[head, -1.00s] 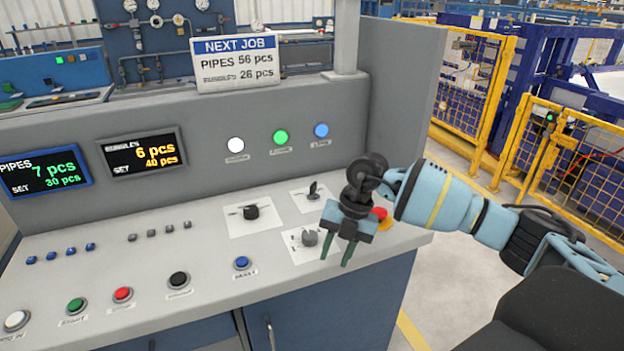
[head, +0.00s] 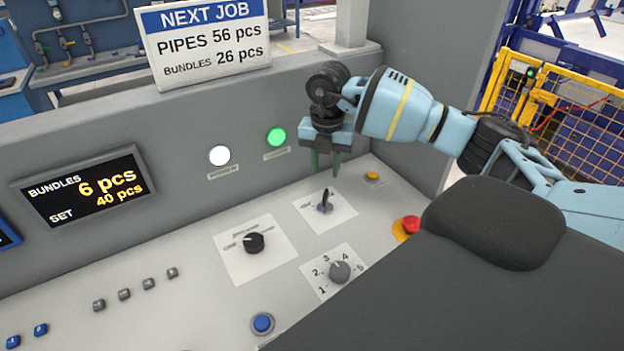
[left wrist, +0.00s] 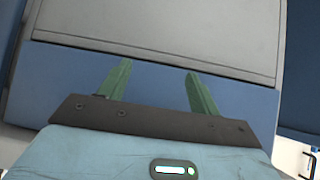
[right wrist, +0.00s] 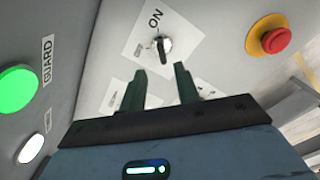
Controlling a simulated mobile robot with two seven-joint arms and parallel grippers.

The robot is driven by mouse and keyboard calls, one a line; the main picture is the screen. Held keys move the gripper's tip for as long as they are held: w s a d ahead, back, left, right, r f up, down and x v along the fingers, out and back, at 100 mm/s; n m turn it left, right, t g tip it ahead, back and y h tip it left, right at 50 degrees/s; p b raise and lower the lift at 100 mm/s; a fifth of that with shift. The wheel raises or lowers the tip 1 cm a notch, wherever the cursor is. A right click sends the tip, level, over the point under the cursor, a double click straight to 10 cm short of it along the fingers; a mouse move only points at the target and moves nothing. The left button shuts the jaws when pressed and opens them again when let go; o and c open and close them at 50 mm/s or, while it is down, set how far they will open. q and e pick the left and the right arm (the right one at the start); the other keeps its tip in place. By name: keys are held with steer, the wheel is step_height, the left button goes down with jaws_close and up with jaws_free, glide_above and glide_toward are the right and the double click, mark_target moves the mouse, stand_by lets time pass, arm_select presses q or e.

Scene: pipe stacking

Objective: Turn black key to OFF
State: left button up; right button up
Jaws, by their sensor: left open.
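The black key (head: 325,198) stands upright in its round switch on a white label plate on the sloping console. In the right wrist view the key (right wrist: 161,45) lies just beyond my fingertips, with the word ON printed beside it. My right gripper (head: 325,170) is open and points down above the key, its fingers apart and empty. The right wrist view also shows its two green fingers (right wrist: 160,70) spread and not touching the key. My left gripper (left wrist: 157,69) is open and empty in front of the blue cabinet; it is not in the head view.
A black selector knob (head: 254,242) sits left of the key and a grey numbered knob (head: 340,271) in front. A red emergency button (head: 410,224) and a small yellow button (head: 372,176) are to the right. The grey wall with a lit green lamp (head: 276,137) rises behind.

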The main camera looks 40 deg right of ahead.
mark_target(326, 193)
steer(key=shift+s, duration=0.2)
steer(key=shift+s+f, duration=0.1)
steer(key=shift+f, duration=3.8)
jaws_close()
